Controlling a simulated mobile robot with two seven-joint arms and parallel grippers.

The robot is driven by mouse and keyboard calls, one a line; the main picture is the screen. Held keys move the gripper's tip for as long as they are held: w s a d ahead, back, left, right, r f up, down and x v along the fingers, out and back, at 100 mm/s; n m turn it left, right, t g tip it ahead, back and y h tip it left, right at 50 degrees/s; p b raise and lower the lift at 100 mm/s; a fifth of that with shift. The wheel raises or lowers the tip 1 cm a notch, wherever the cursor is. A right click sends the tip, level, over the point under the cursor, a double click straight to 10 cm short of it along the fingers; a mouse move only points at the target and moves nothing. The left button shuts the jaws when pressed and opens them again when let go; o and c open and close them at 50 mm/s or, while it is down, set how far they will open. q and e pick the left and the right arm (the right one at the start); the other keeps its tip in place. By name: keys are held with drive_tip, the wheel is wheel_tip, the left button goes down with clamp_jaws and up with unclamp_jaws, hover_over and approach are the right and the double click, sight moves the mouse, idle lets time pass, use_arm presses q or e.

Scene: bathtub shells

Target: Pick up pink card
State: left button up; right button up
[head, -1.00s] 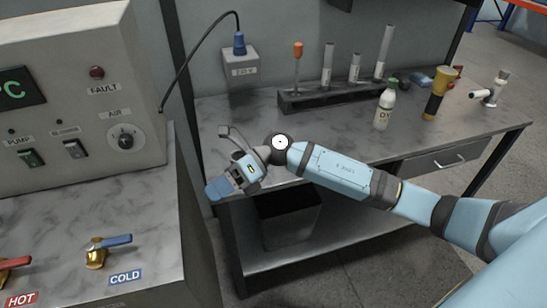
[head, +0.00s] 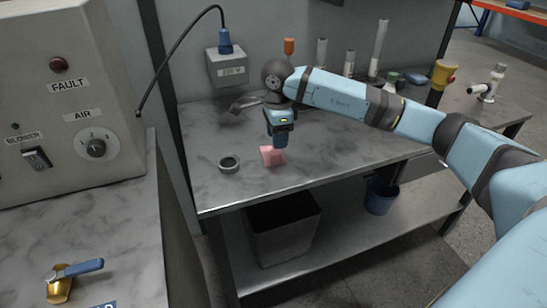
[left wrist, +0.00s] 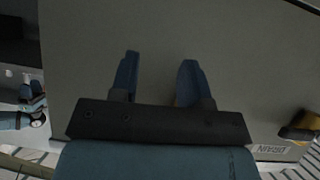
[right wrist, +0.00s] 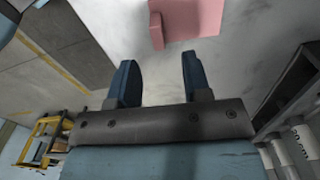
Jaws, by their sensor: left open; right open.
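The pink card (head: 271,155) lies on the marbled workbench (head: 215,190) near its front left part, beside a small grey ring. My right gripper (head: 281,141) points down just behind and above it, partly overlapping it in the head view. In the right wrist view the pink card (right wrist: 187,20) shows at the top, beyond the two blue fingertips (right wrist: 158,70).
A grey ring (head: 229,163) lies left of the card. A power box (head: 230,68) with a black cable is on the wall. A dark bin (head: 283,228) and blue bucket (head: 381,196) sit below.

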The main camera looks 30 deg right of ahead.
sight(275, 153)
drive_tip(key=shift+a+f, duration=0.15)
drive_tip(key=shift+f, duration=1.65)
drive_tip(key=shift+a+f, duration=0.15)
drive_tip(key=shift+f, duration=1.6)
clamp_jaws()
